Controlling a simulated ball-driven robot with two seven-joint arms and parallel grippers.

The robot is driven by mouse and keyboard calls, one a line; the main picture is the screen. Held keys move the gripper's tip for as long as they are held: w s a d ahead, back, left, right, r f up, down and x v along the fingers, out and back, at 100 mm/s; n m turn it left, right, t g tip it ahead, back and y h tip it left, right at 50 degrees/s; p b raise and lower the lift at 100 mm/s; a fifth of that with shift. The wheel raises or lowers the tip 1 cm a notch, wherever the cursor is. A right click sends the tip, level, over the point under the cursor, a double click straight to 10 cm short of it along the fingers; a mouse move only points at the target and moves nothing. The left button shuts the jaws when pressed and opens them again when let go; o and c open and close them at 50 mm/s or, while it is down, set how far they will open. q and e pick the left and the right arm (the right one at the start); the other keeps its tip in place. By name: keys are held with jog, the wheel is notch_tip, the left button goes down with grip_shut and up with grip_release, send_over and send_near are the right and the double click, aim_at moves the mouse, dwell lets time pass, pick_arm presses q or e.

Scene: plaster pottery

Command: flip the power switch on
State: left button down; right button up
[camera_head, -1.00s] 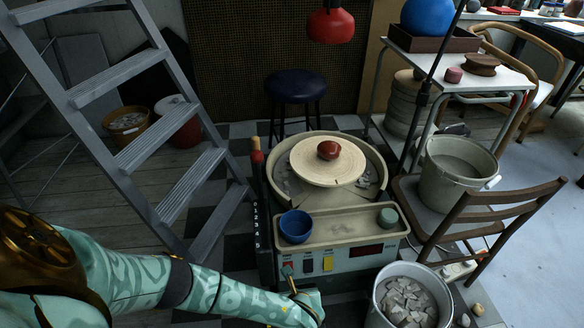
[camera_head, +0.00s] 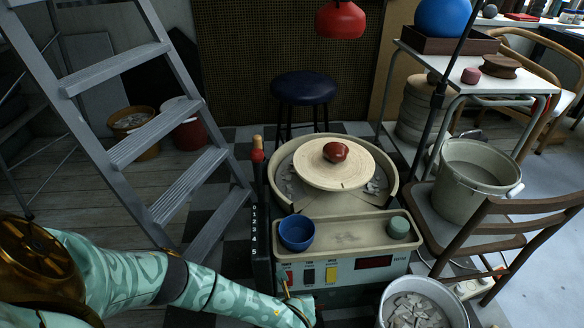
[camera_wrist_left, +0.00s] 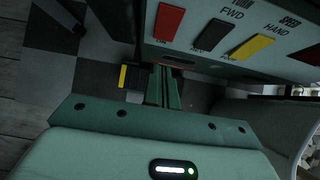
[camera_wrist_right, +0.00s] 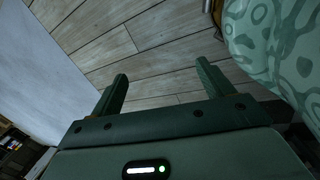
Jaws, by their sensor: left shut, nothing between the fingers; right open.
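The pottery wheel's front panel (camera_head: 352,271) carries a red switch (camera_head: 284,274), a black switch (camera_head: 308,276) and a yellow switch (camera_head: 331,273). In the left wrist view the red switch (camera_wrist_left: 169,22), black switch (camera_wrist_left: 212,35) and yellow switch (camera_wrist_left: 252,46) stand in a row. The black one is near the word FWD, the yellow one near HAND. My left gripper (camera_wrist_left: 163,72) is shut and empty, its tips close below the red switch; I cannot tell whether they touch the panel. My right gripper (camera_wrist_right: 160,75) is open and empty over wooden floor, outside the head view.
A bucket of shards (camera_head: 465,312) stands right of the panel. A grey ladder (camera_head: 137,130) stands left. A wooden chair (camera_head: 520,228) stands right.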

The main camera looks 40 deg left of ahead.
aim_at(288, 286)
pick_arm(q)
jog(key=shift+w+a+f+b, duration=0.7)
jog(key=shift+w+a+b, duration=0.1)
jog(key=shift+a+b, duration=0.15)
jog(key=shift+w+a+f+b, duration=0.7)
jog(key=shift+w+a+b, duration=0.05)
jog(key=shift+a+b, duration=0.2)
pick_arm(e)
jog(key=w+a+r+m+t+y, duration=0.1)
jog(key=w+a+r+t+y, duration=0.1)
jog(key=w+a, duration=0.4)
jog(key=shift+t, duration=0.5)
